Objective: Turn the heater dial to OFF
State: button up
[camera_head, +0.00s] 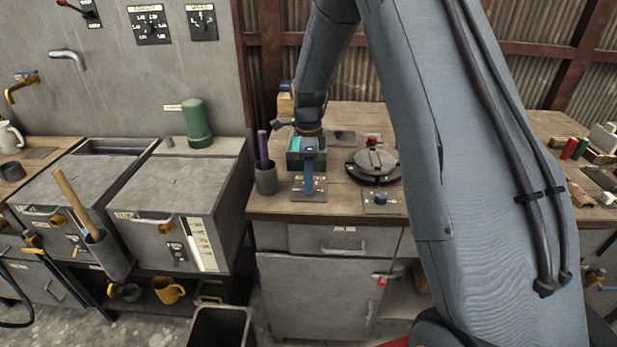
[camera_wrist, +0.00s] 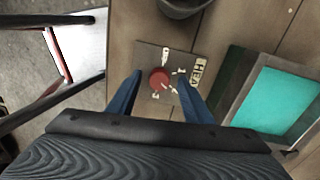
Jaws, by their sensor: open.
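The heater dial is a small round red knob (camera_wrist: 159,78) on a dark plate (camera_wrist: 150,58) with white marks and a label of which "HEA" can be read. My gripper (camera_wrist: 160,82) is open, with one blue finger on each side of the knob in the wrist view. I cannot tell whether the fingers touch it. A white mark shows at the knob's lower right; the setting is too small to read surely. In the head view the blue fingers of my gripper (camera_head: 309,180) point down at the plate (camera_head: 298,193) near the bench's front edge, and the knob is hidden.
A box with a teal top (camera_wrist: 280,100) stands behind the plate. A grey cup (camera_head: 266,180) with a purple stick stands just left.

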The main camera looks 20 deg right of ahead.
jog(key=shift+f, duration=0.3)
jog(key=c, duration=1.1)
jog(key=shift+o, duration=0.2)
